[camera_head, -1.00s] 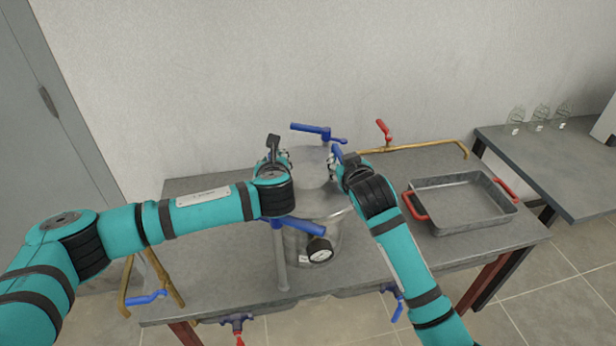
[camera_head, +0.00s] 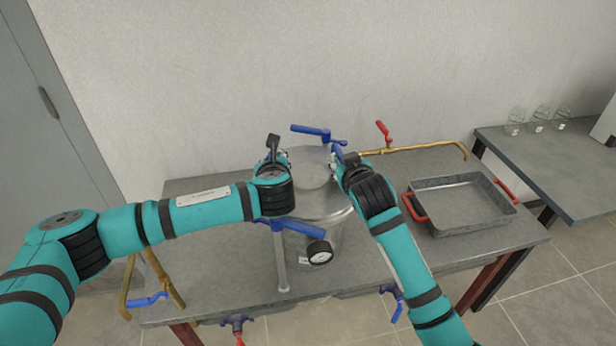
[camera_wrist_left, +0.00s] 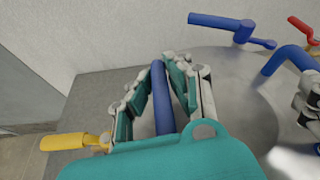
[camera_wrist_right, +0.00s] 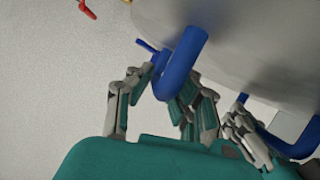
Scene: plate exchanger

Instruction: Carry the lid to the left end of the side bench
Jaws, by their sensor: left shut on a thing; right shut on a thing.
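The lid (camera_head: 312,172) is a round, grey metal disc with blue handles at its sides. It is over the metal vessel (camera_head: 328,237) at the middle of the table. My left gripper (camera_head: 281,159) is shut on the left blue handle (camera_wrist_left: 162,98), which stands between its fingers in the left wrist view. My right gripper (camera_head: 335,163) is shut on the right blue handle (camera_wrist_right: 184,65). My arms hide parts of the lid's edge. The side bench (camera_head: 572,182) is the grey table at the right; its left end shows clear.
A metal tray (camera_head: 440,184) with red handles stands on the near table, between the vessel and the side bench. A gauge (camera_head: 319,252) and blue lever (camera_head: 297,227) are at the vessel's front. A brass pipe (camera_head: 425,147) runs behind. Several glass flasks (camera_head: 540,116) stand on the bench's back.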

